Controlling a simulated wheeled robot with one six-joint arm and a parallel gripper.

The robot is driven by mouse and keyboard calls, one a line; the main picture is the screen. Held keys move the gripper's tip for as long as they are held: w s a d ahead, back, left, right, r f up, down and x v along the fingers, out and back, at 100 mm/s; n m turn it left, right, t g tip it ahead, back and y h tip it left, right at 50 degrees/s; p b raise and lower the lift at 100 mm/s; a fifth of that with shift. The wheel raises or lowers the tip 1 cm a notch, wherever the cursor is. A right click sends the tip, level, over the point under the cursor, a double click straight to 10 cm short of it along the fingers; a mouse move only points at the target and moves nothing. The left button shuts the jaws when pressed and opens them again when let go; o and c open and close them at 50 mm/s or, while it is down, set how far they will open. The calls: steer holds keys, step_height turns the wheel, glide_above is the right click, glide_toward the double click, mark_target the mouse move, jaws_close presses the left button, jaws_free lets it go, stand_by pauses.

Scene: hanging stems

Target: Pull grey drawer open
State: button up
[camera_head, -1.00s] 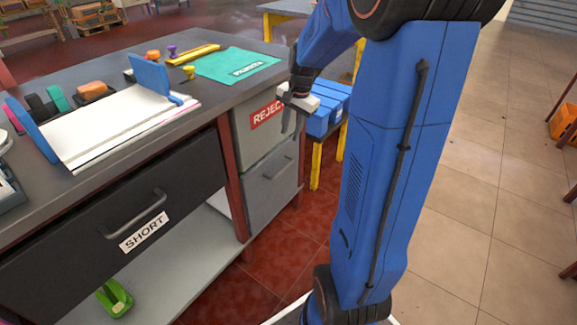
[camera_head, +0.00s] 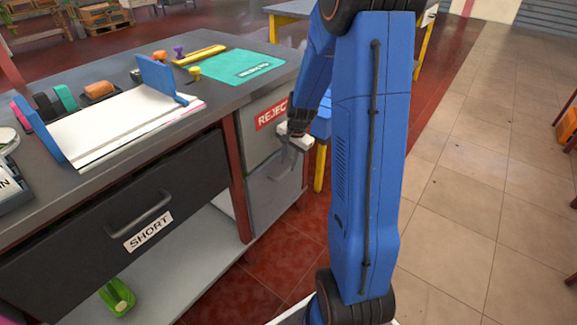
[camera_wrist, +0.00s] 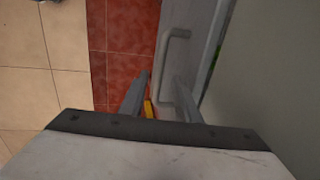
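The grey drawer front (camera_head: 262,205) is low in the right end of the workbench, below a grey panel with a red REJECT label (camera_head: 271,114). Its bar handle is partly hidden behind my gripper (camera_head: 289,158) in the head view. In the wrist view the grey handle (camera_wrist: 164,68) stands out from the grey front (camera_wrist: 200,50). My gripper (camera_wrist: 161,98) is open there, with one finger on each side of the handle's line. I cannot tell whether the fingers touch the handle.
The benchtop holds a white tray (camera_head: 125,125) and teal mat (camera_head: 240,66). Tiled floor lies open at right.

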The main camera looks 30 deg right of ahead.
steer(key=shift+w+f, duration=0.2)
steer(key=shift+f, duration=1.05)
jaws_close()
